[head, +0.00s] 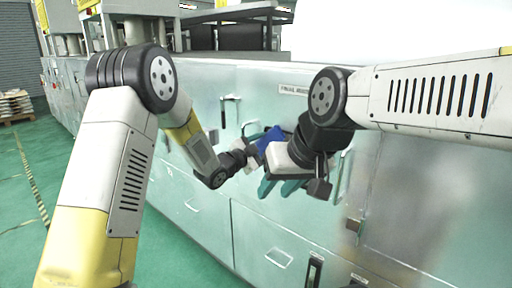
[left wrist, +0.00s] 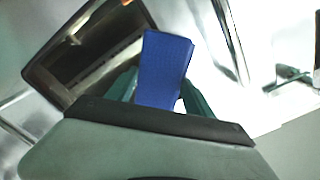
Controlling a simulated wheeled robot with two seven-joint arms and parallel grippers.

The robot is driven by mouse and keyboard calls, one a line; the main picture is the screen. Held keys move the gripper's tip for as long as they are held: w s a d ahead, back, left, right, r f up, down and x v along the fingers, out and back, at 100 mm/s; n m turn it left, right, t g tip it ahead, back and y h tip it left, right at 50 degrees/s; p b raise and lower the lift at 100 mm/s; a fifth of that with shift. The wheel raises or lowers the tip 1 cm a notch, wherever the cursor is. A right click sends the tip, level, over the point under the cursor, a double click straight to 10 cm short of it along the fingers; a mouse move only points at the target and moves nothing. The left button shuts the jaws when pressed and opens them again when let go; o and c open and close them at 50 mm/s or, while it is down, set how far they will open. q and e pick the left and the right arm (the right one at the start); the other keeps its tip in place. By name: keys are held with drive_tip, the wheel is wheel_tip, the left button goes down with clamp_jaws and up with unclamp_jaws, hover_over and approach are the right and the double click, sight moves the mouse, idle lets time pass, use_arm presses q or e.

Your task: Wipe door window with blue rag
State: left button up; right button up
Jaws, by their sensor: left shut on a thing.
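The blue rag (head: 271,138) is a small piece of cloth in front of the machine's metal front. It stands up from between the teal fingers in the left wrist view (left wrist: 163,68). My left gripper (head: 262,143) is shut on it. The door window (left wrist: 88,58), a dark pane in a black rounded frame, lies behind and left of the rag in the left wrist view. I cannot tell whether the rag touches it. In the head view the window is mostly hidden behind my grippers. My right gripper (head: 280,188) is lower, its teal fingers apart and nothing visible between them.
The long pale metal machine front (head: 300,222) fills the middle and right, with a black handle (head: 222,112) and a drawer pull (head: 279,258). The green floor (head: 100,160) is open at the left. A pallet with stacked parts (head: 16,105) stands far left.

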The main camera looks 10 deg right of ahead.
use_arm(q)
drive_tip(key=shift+v, duration=2.95)
drive_tip(key=v, duration=0.3)
